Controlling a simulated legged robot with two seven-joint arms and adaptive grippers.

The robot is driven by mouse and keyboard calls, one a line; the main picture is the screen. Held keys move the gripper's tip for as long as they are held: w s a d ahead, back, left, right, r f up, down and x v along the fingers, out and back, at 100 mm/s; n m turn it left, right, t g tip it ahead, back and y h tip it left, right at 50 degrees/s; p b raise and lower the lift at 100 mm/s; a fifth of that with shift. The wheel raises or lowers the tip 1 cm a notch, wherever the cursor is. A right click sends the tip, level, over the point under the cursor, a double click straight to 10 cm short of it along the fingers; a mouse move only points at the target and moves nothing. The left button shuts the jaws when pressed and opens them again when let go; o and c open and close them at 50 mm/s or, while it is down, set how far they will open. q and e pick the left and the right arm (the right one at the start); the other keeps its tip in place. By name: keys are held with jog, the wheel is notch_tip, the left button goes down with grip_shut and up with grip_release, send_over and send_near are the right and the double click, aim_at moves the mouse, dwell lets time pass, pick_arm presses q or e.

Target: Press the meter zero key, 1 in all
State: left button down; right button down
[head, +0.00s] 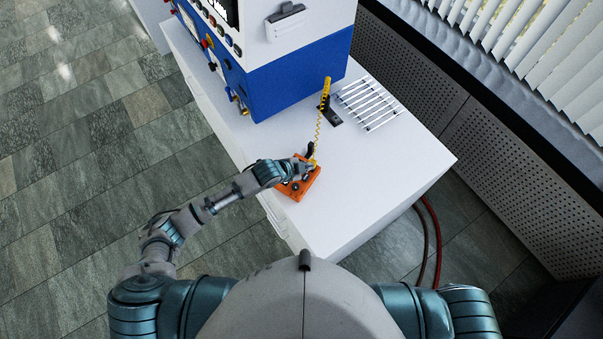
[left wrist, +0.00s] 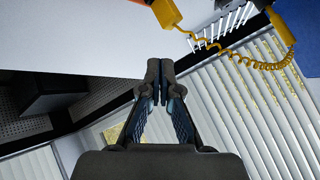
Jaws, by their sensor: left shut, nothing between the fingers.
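An orange meter box (head: 297,193) with dark knobs or keys on top lies near the front of the white bench. My left gripper (head: 304,170) is over the box's far part and hides some of its top. I cannot tell which key is the zero key, or whether the fingertips touch the box. In the left wrist view the left gripper (left wrist: 160,72) is shut with its fingers together and empty. A yellow plug (left wrist: 165,13) at the box shows at the top of that view. My right gripper is out of view.
A yellow coiled cord (head: 318,131) runs from the box to a yellow handheld piece (head: 326,92) on a dark stand. Behind stands a blue and white machine (head: 295,75). Metal rods (head: 368,102) lie to its right. The white bench (head: 400,155) is clear on the right.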

pick_arm(q)
jog(key=shift+w+a+r+m, duration=0.3)
jog(key=shift+w+r+m, duration=0.2)
jog(key=shift+w+r, duration=0.1)
jog(key=shift+f, duration=0.1)
jog(key=b, duration=0.8)
send_over(305, 178)
notch_tip(305, 178, down, 7)
jog(key=shift+a+f, duration=0.1)
jog(key=shift+f, duration=0.75)
jog(key=shift+f, duration=0.25)
jog(key=shift+s+f, duration=0.1)
jog(key=shift+f, duration=0.4)
dwell(1.0)
jog(key=shift+r, duration=0.1)
jog(key=shift+r+p, duration=0.75)
jog(key=shift+p, duration=0.2)
